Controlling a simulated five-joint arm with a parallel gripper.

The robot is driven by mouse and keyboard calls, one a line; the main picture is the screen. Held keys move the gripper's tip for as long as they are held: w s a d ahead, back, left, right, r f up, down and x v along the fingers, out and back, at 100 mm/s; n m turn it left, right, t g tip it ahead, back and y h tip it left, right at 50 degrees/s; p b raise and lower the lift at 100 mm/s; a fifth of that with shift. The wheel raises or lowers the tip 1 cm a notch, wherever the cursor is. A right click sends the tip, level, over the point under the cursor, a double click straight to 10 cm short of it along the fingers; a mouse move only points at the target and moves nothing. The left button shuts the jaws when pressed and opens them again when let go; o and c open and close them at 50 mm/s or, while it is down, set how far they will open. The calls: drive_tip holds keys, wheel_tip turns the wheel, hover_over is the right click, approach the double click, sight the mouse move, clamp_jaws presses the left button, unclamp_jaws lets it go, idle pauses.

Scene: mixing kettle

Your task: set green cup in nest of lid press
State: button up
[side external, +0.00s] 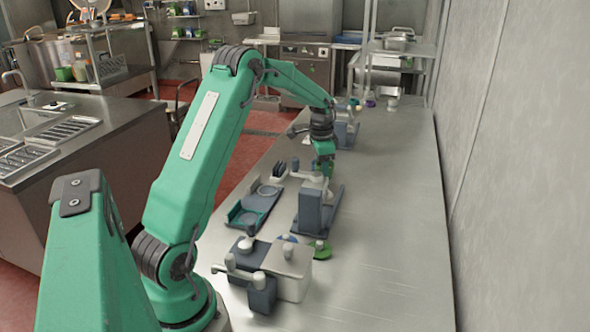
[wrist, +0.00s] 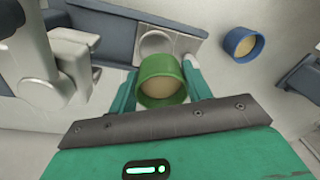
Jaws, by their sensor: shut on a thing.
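My gripper (wrist: 162,84) is shut on the green cup (wrist: 160,92), with one green finger on each side of it. The cup has a pale tan inside and its open mouth faces the wrist camera. Just beyond it in the wrist view is a pale round nest (wrist: 155,41) in a blue-grey base (wrist: 112,22). The cup overlaps the near edge of this nest in the picture; its height above it cannot be told. A pale lever mechanism (wrist: 42,90) stands to the left. In the side view my gripper (side external: 325,168) is over the bench; the cup is hard to make out there.
A blue cup (wrist: 243,43) stands right of the nest. In the side view, a green-edged tray (side external: 254,207), a blue-grey fixture (side external: 312,217) and a pale box with levers (side external: 288,270) stand nearer. The bench's right side (side external: 390,230) is clear, up to the wall.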

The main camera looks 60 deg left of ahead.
drive_tip(key=shift+f, duration=2.8)
drive_tip(key=shift+w+d, duration=0.1)
drive_tip(key=shift+f, duration=0.7)
idle(0.5)
drive_tip(key=o, duration=1.2)
drive_tip(key=shift+r, duration=3.55)
